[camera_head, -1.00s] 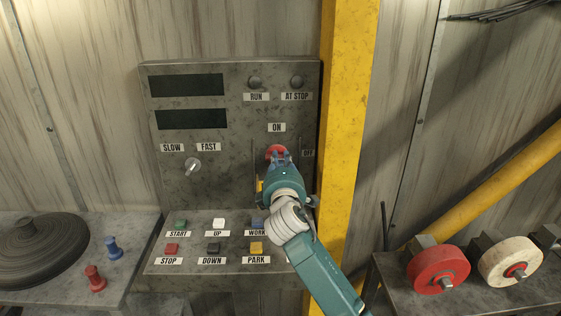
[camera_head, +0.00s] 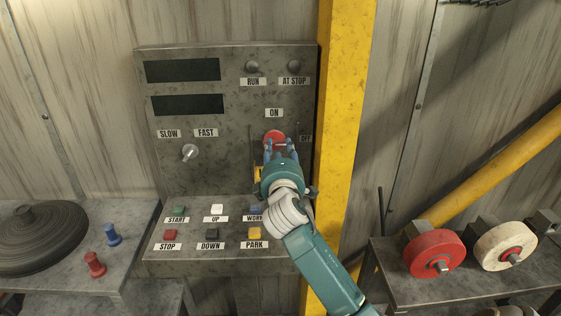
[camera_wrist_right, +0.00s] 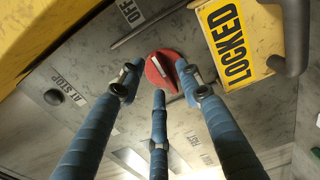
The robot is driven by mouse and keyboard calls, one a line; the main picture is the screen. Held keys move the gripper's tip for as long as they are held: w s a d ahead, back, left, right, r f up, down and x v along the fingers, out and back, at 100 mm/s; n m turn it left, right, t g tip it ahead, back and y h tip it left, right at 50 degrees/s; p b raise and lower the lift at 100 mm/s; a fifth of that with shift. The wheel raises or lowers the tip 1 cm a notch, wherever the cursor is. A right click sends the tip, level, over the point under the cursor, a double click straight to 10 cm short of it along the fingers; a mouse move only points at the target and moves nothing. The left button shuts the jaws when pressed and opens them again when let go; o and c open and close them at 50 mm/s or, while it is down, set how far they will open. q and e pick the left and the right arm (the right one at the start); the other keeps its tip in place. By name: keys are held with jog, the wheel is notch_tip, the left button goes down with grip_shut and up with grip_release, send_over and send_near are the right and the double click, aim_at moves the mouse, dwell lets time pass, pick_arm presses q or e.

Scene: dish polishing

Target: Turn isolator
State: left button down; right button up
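The isolator is a round red knob (camera_head: 274,137) on the grey control panel, below the ON label (camera_head: 274,113) and left of the OFF label (camera_head: 305,139). The knob also shows in the right wrist view (camera_wrist_right: 163,70), with a pale bar that lies roughly level in the head view. My right gripper (camera_head: 281,150) is in front of the knob's lower part. In the right wrist view its three blue fingers (camera_wrist_right: 159,88) are spread open around the knob; I cannot tell if any touches it. My left gripper is not in view.
A yellow LOCKED tag (camera_wrist_right: 233,42) hangs beside the knob. A yellow post (camera_head: 343,150) stands close to the panel's right side. Buttons (camera_head: 212,234) lie below. Red and white wheels (camera_head: 434,254) sit on the right bench; a dark disc (camera_head: 38,238) lies on the left table.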

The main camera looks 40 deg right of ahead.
jog(key=v, duration=1)
jog(key=shift+d+f, duration=0.1)
